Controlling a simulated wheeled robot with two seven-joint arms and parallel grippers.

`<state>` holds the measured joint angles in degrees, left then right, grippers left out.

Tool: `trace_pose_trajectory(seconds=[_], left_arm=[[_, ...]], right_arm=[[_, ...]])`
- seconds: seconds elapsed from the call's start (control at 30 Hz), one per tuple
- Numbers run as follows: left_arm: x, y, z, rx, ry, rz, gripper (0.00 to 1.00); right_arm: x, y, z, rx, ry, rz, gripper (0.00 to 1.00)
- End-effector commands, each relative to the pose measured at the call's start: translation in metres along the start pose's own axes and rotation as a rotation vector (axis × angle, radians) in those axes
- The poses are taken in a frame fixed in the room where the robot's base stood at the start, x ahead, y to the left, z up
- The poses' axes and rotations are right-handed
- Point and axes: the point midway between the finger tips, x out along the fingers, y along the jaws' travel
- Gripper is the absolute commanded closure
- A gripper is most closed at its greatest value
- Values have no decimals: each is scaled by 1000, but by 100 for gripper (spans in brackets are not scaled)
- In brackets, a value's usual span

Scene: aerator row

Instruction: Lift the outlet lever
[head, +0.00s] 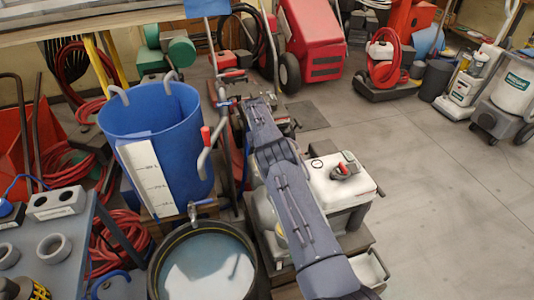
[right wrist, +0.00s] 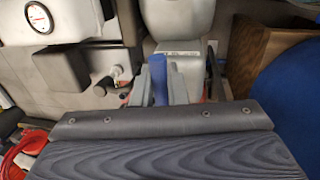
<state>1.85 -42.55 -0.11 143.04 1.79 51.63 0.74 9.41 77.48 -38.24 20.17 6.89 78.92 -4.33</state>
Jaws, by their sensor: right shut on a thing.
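My right gripper (right wrist: 159,86) is shut on a narrow blue bar (right wrist: 158,78), which looks like the outlet lever; its two grey fingers sit on either side of it. A grey housing with a small label (right wrist: 180,48) lies just beyond the fingers. In the head view my right arm reaches up the middle of the picture, and its wrist hides most of the gripper and the held lever. My left gripper is in neither view.
A white machine with a gauge (head: 341,187) stands right of my arm. A blue barrel (head: 140,110) and a black-rimmed water tub (head: 253,262) are on the left. A grey bench (head: 62,228) is at lower left. The floor (head: 460,210) at right is clear.

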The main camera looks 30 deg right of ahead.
Motion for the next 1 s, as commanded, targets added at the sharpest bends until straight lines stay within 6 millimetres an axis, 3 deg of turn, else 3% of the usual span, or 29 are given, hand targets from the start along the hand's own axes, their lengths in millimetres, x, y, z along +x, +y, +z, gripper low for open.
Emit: trace_pose_trajectory(seconds=[0.53,0.57,0.7,1.0], left_arm=[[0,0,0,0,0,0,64],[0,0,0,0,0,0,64],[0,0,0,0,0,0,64],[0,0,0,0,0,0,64]], right_arm=[[-1,1,-1,-2,-8,1,100],[-1,1,-1,-2,-8,1,85],[-1,1,-1,-2,-9,1,67],[-3,0,-1,-2,-10,0,67]])
